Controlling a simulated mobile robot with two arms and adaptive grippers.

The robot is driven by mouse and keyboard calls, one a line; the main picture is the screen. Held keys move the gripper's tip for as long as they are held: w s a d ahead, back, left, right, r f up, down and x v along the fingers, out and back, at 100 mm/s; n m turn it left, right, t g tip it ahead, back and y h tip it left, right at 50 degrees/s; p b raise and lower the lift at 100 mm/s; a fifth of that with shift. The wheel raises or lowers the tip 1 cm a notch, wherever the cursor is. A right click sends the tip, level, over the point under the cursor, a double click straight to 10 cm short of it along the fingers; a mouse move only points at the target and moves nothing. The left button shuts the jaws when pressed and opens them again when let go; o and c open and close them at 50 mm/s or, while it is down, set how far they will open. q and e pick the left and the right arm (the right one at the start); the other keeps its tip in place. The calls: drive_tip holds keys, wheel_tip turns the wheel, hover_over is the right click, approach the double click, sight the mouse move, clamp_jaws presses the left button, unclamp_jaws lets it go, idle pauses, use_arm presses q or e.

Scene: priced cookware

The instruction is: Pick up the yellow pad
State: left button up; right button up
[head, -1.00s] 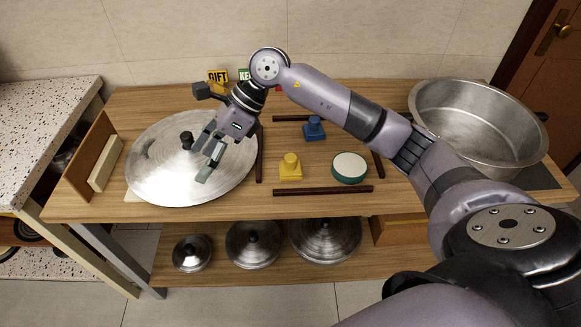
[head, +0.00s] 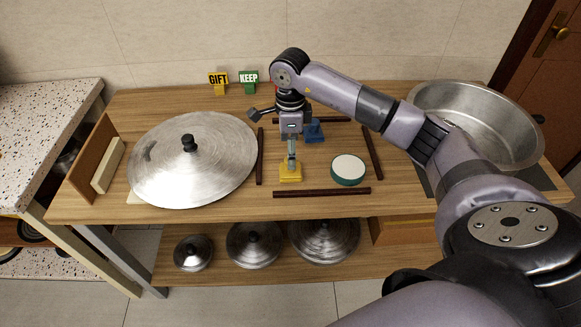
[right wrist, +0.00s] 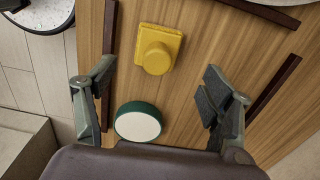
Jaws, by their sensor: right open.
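The yellow pad (head: 290,175), a square base with a round knob, lies on the wooden table inside a frame of dark strips. My right gripper (head: 291,158) hangs over it in the head view and hides part of its knob. In the right wrist view the yellow pad (right wrist: 158,48) lies ahead of the open fingers of my right gripper (right wrist: 150,92), in the upper middle, and nothing is between the fingertips. The gripper does not visibly hold it. My left gripper is in neither view.
A green-and-white round pad (head: 348,169) sits right of the yellow pad, and a blue pad (head: 314,131) sits behind it. Dark strips (head: 322,192) surround them. A large lid (head: 190,165) lies left, a big pot (head: 480,125) stands right. GIFT (head: 218,82) and KEEP (head: 249,81) signs stand behind.

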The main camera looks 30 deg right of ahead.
drive_tip(key=shift+f, duration=0.7)
wheel_tip(320, 180, down, 4)
drive_tip(key=shift+s+a+f+p, duration=0.1)
drive_tip(key=shift+s+a+p, duration=0.05)
drive_tip(key=shift+p, duration=0.7)
drive_tip(key=shift+f, duration=0.5)
drive_tip(key=shift+c, duration=0.5)
drive_tip(key=c, duration=1.1)
drive_tip(key=shift+r, duration=0.1)
drive_tip(key=shift+c, duration=0.2)
wheel_tip(320, 180, up, 20)
drive_tip(key=b, duration=0.2)
